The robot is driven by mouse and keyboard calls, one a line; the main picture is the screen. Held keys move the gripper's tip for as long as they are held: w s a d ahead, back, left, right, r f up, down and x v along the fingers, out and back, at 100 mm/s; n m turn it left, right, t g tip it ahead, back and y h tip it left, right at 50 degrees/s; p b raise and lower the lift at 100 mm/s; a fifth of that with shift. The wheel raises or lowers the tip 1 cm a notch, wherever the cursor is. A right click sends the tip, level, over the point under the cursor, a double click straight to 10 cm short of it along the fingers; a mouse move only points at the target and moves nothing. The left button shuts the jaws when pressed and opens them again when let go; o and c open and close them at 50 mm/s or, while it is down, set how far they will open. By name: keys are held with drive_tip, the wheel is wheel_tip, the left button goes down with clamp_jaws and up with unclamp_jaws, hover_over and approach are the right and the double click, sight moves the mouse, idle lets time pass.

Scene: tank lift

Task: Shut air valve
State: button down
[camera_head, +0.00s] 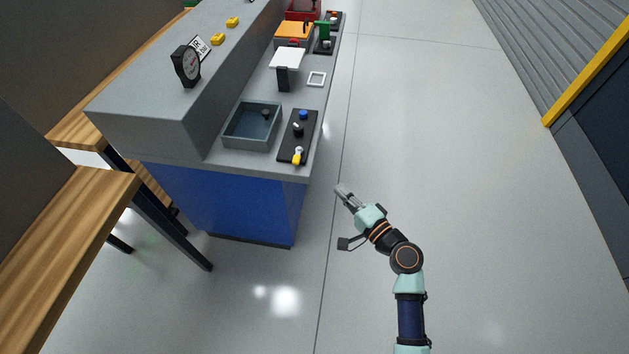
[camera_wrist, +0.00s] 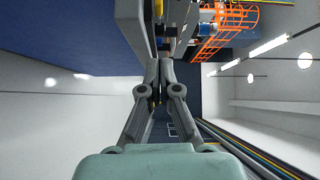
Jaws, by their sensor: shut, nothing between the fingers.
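A black plate (camera_head: 306,128) lies on the near end of the grey bench top. On it are a yellow-handled fitting (camera_head: 297,157) at the near end, a dark part in the middle and a blue knob (camera_head: 303,114) at the far end. The yellow-handled fitting looks like a valve; its exact handle position is too small to tell. A round black gauge (camera_head: 187,63) stands on the upper ledge beside a sign that seems to read "AIR bar". My gripper (camera_head: 340,188) is shut and empty, off the bench's near right corner. In the wrist view its fingers (camera_wrist: 160,68) meet.
A grey tray (camera_head: 231,136) holding a small dark part sits left of the plate. The wooden table (camera_head: 70,235) is at left. The floor right of the bench is clear.

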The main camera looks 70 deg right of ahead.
drive_tip(key=shift+s+d, duration=0.25)
drive_tip(key=shift+d, duration=0.05)
drive_tip(key=shift+w+d, duration=0.1)
drive_tip(key=shift+w, duration=0.1)
drive_tip(key=b, duration=0.3)
approach(301, 158)
drive_tip(key=w+d, duration=0.1)
drive_tip(key=d, duration=0.3)
drive_tip(key=w, duration=0.1)
drive_tip(key=w+a, duration=0.1)
drive_tip(key=w, duration=0.1)
drive_tip(key=shift+w+r, duration=0.2)
drive_tip(key=shift+w, duration=0.15)
drive_tip(key=shift+w+r, duration=0.1)
drive_tip(key=shift+w, duration=0.25)
drive_tip(key=shift+a, duration=0.15)
